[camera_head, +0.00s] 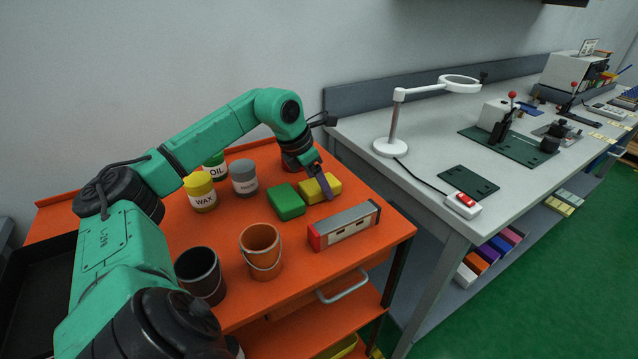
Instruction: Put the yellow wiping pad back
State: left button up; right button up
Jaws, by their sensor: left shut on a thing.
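The yellow wiping pad (311,191) is at the right part of the orange cart top (215,240), right of a green pad (286,202). My left gripper (322,182) comes down over the yellow pad from above and is shut on it. A finger hides part of the pad. I cannot tell whether the pad touches the cart top. My right gripper is not in view.
On the cart stand a wax can (200,192), an oil can (216,168), a grey can (244,178), an orange bucket (261,250), a dark bucket (201,275) and a grey-and-red box (344,226). A grey workbench (400,190) with a magnifier lamp (393,130) stands to the right.

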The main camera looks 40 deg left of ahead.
pick_arm(q)
jog(key=o, duration=1.1)
jog(key=shift+o, duration=1)
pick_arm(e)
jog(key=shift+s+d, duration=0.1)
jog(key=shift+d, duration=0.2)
pick_arm(q)
jog(key=shift+r, duration=0.25)
jog(key=v, duration=1.1)
jog(key=shift+s+r+p, duration=0.2)
jog(key=shift+r+p, duration=0.1)
jog(key=shift+r, duration=0.05)
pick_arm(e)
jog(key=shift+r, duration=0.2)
